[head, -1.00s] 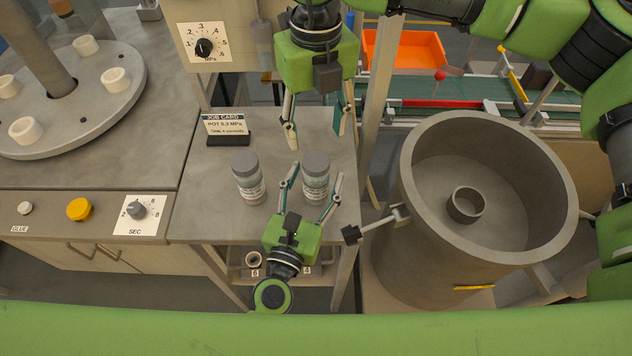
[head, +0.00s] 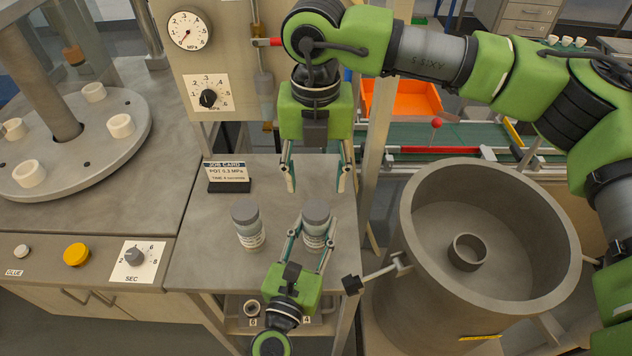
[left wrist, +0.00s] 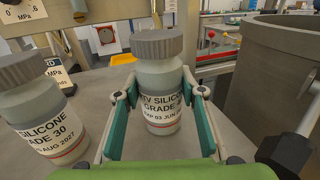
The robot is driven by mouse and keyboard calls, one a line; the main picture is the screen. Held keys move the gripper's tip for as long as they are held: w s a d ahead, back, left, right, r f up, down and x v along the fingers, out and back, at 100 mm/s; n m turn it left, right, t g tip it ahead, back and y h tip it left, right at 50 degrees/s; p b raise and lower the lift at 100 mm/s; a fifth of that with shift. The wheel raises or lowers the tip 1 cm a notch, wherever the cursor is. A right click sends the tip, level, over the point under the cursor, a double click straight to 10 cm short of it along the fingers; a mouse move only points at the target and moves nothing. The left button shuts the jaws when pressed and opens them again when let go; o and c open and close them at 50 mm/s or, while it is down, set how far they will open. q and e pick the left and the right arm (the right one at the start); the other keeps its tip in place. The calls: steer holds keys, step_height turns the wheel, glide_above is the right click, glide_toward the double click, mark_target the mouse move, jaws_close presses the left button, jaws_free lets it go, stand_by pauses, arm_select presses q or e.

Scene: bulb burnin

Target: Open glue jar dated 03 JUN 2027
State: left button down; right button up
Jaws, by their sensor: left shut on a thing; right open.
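The jar marked EXP 03 JUN with its year partly hidden (left wrist: 160,95) is clear with a grey ribbed cap, and stands upright on the grey bench; in the head view it is the right-hand jar (head: 316,213). My left gripper (head: 314,229) is shut around its body below the cap, one finger on each side, as the left wrist view shows. A second capped jar (head: 246,226), labelled Grade 30 and AUG 2027 (left wrist: 45,125), stands to its left, apart from the fingers. My right gripper (head: 317,184) is open and empty, pointing down above and behind the held jar.
A job card (head: 228,172) stands at the back left of the bench (head: 195,250). A large grey pot (head: 420,290) with a clamp handle stands to the right. A panel with a gauge and dial (head: 208,98) rises behind. A turntable (head: 75,170) is at left.

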mark_target(316, 209)
steer(key=m, duration=0.3)
steer(key=shift+f+m, duration=0.15)
steer(key=shift+m, duration=0.45)
arm_select(q)
steer(key=shift+f, duration=0.1)
arm_select(e)
step_height(316, 209, down, 8)
steer(key=shift+r, duration=0.15)
